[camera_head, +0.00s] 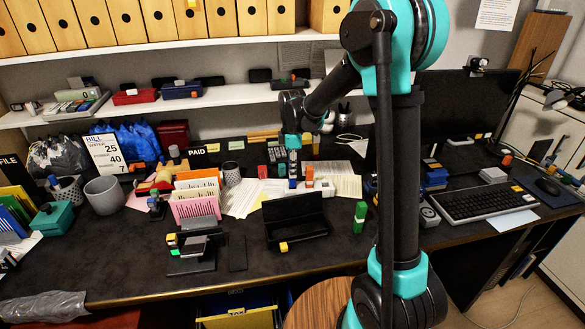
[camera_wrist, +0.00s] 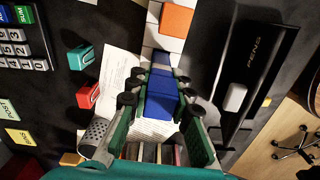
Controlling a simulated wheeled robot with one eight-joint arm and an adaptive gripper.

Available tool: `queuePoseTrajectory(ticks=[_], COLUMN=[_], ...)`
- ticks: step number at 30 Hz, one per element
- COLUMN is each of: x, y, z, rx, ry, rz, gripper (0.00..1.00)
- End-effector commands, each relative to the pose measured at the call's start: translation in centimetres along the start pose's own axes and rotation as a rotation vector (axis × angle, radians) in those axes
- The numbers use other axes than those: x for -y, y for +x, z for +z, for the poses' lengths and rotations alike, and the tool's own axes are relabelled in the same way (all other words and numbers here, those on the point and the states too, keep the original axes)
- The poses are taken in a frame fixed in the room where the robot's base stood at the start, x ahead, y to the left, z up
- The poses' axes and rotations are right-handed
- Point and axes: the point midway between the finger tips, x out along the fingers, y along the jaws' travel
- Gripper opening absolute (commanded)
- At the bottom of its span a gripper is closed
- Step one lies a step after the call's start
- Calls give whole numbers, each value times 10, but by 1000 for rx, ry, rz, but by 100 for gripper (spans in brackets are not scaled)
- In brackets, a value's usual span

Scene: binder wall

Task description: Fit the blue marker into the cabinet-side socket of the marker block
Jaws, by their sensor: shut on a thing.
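The blue marker (camera_wrist: 162,98) is a blocky blue piece between the fingers of my gripper (camera_wrist: 163,92) in the wrist view. In the head view, the marker's blue end (camera_head: 292,184) shows below my gripper (camera_head: 292,168). A low white block (camera_wrist: 165,42), which looks like the marker block, lies just beyond the blue marker, with an orange marker (camera_wrist: 176,20) on it. The white block also shows right of my gripper in the head view (camera_head: 325,187). Its sockets cannot be made out, nor whether the blue marker touches it.
A black pens box (camera_wrist: 257,62) lies open beside the gripper. A teal marker (camera_wrist: 81,57), a red marker (camera_wrist: 88,96) and a calculator (camera_wrist: 22,40) are on the other side. A pink file holder (camera_head: 196,205) stands to the left in the head view.

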Motion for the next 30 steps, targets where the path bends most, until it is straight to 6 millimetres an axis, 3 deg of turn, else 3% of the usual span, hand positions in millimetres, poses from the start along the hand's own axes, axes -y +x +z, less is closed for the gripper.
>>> queuePoseTrajectory(ticks=[30], x=[0], y=[23], z=[0], rx=[0], ry=[0], rz=[0], gripper=[0])
